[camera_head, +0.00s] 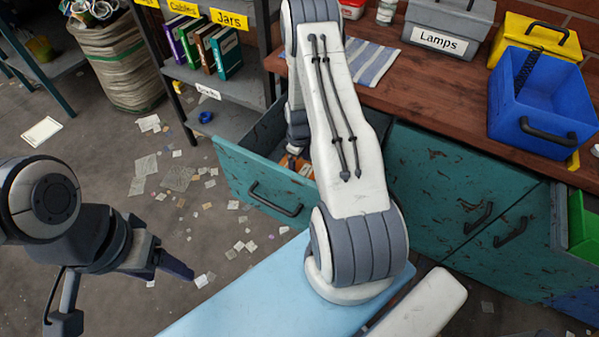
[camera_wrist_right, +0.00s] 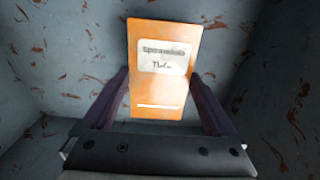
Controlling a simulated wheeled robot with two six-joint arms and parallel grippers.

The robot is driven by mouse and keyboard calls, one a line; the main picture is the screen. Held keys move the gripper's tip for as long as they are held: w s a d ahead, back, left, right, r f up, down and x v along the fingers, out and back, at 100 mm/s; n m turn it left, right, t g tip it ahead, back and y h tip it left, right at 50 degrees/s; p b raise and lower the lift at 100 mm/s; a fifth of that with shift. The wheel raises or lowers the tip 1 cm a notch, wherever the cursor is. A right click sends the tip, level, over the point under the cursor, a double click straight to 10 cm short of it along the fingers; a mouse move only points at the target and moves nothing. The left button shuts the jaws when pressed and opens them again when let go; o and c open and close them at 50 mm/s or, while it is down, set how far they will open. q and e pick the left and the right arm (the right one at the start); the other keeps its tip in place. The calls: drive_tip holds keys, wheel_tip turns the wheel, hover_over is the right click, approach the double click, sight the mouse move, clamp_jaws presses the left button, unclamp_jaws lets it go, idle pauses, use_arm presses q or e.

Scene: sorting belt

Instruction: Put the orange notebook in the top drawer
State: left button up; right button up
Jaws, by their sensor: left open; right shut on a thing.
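The orange notebook (camera_wrist_right: 163,103), with a pale label, is between the fingers of my right gripper (camera_wrist_right: 165,85), which is shut on it. Grey, rust-flecked walls surround it in the right wrist view. In the head view the teal top drawer (camera_head: 235,180) is pulled open, and my right arm reaches down into it. A bit of orange (camera_head: 296,165) shows inside, mostly hidden by the arm. Whether the notebook touches the drawer floor I cannot tell. My left gripper (camera_head: 172,262) is open and empty over the floor at the left.
The wooden worktop (camera_head: 440,105) carries a striped cloth (camera_head: 370,62), a grey Lamps box (camera_head: 445,28), a yellow toolbox (camera_head: 535,40) and a blue bin (camera_head: 540,105). A shelf of books (camera_head: 205,45) stands behind the drawer. Paper scraps litter the floor.

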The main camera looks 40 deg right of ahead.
sight(299, 167)
drive_tip(key=shift+f+b, duration=0.3)
drive_tip(key=shift+f, duration=1.6)
drive_tip(key=shift+f, duration=0.1)
drive_tip(key=o, duration=1.1)
drive_tip(key=shift+r, duration=0.25)
wheel_tip(299, 167, up, 12)
drive_tip(key=shift+f+p, duration=0.15)
drive_tip(key=shift+p, duration=0.9)
